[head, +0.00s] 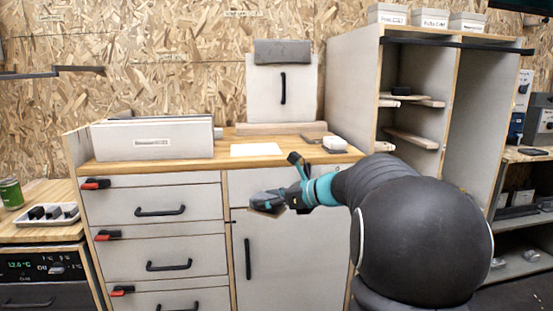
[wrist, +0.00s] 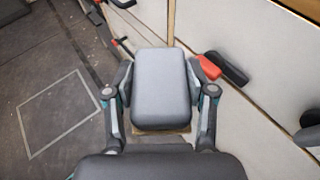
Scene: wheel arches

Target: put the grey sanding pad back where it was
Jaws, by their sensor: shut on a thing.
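The grey sanding pad (wrist: 160,88) is a rounded grey block with a tan edge showing along its near side. My gripper (wrist: 158,95) is shut on it, with one finger on each side. In the head view my gripper (head: 272,201) is in front of the cabinet, lower than the worktop, and the pad there is small and partly hidden by the fingers. The wooden worktop (head: 225,162) is behind and above the gripper. The pad is clear of it.
On the worktop are a white sheet (head: 256,150), a long labelled box (head: 152,141), a small white block (head: 334,144) and an upright panel (head: 282,92). Drawers with red-black clips (head: 96,184) are at left. Shelves (head: 412,140) stand at right.

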